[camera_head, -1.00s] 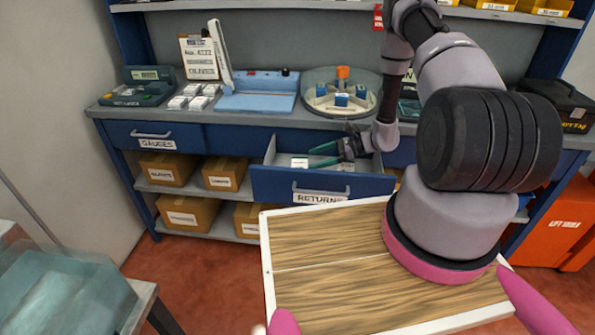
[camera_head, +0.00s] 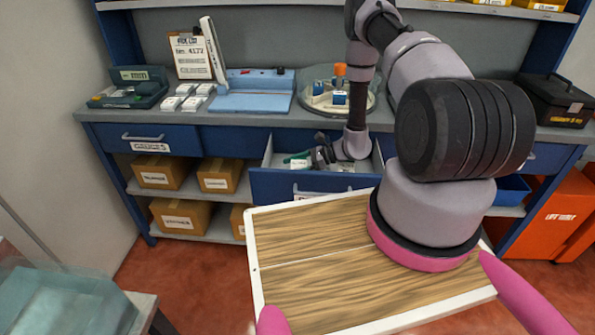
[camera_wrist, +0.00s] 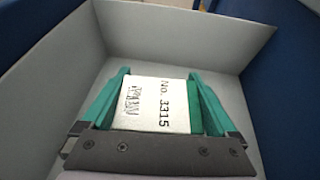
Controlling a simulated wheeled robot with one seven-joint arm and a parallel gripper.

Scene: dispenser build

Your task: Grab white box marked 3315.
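The white box marked No. 3315 (camera_wrist: 155,104) lies in the open drawer, its printed face toward the wrist camera. In the head view it shows as a small white patch (camera_head: 299,163) inside the drawer. My gripper (camera_wrist: 158,76) reaches down into the drawer with its green fingers apart, one on each side of the box. A strip of green finger shows along the box's right side; whether the fingers press on the box is hard to tell. The gripper also shows in the head view (camera_head: 299,158), partly hidden by its own wrist.
The blue RETURNS drawer (camera_head: 275,186) has grey walls close around my gripper. Above it, the bench holds small white boxes (camera_head: 170,103), a blue device (camera_head: 255,98) and a round turntable (camera_head: 311,103). Cardboard boxes (camera_head: 160,172) stand on the shelves below left.

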